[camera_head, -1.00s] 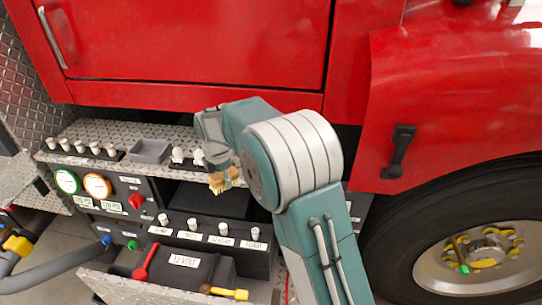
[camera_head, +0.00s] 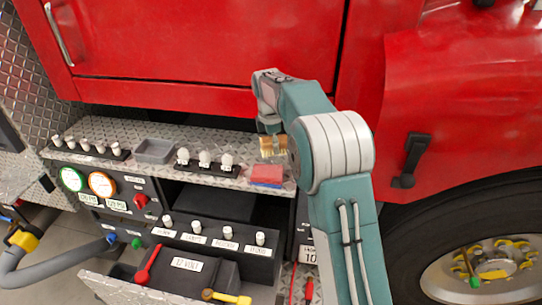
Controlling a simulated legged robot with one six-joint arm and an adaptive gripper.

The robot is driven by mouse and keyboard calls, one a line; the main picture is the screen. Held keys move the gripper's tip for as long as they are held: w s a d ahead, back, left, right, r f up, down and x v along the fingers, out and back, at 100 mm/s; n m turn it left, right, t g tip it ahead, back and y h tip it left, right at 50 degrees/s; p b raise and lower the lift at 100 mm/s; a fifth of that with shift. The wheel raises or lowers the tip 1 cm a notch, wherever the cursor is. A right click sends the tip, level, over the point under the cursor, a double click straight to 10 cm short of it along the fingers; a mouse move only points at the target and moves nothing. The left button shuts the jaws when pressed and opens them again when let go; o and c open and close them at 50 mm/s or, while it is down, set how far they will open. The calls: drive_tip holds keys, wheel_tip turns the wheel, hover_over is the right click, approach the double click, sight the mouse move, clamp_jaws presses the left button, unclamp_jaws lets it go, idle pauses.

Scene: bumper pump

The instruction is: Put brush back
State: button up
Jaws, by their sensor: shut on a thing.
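The brush (camera_head: 273,147), with tan bristles, is in my gripper (camera_head: 268,130) near the right end of the diamond-plate shelf. My gripper is shut on it, and the brush appears to be above the shelf. My arm hides part of the brush and its right side. A small grey open tray (camera_head: 154,151) sits on the shelf to the left and looks empty. I cannot tell whether the brush touches anything besides the gripper.
The red truck body (camera_head: 200,45) rises behind. Gauges and levers sit below the shelf.

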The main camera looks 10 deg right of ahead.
hover_over(273, 162)
drive_tip(key=f, duration=0.5)
drive_tip(key=shift+s+a+f, duration=0.2)
drive_tip(key=shift+s+f, duration=0.05)
drive_tip(key=shift+s, duration=0.15)
drive_tip(key=shift+w+a+f, duration=0.1)
drive_tip(key=shift+w+f, duration=0.2)
drive_tip(key=shift+f, duration=0.05)
wheel_tip(273, 162, down, 3)
drive_tip(key=shift+w+f, duration=0.1)
drive_tip(key=shift+f, duration=0.05)
drive_tip(key=o, duration=1)
drive_tip(key=shift+f, duration=0.1)
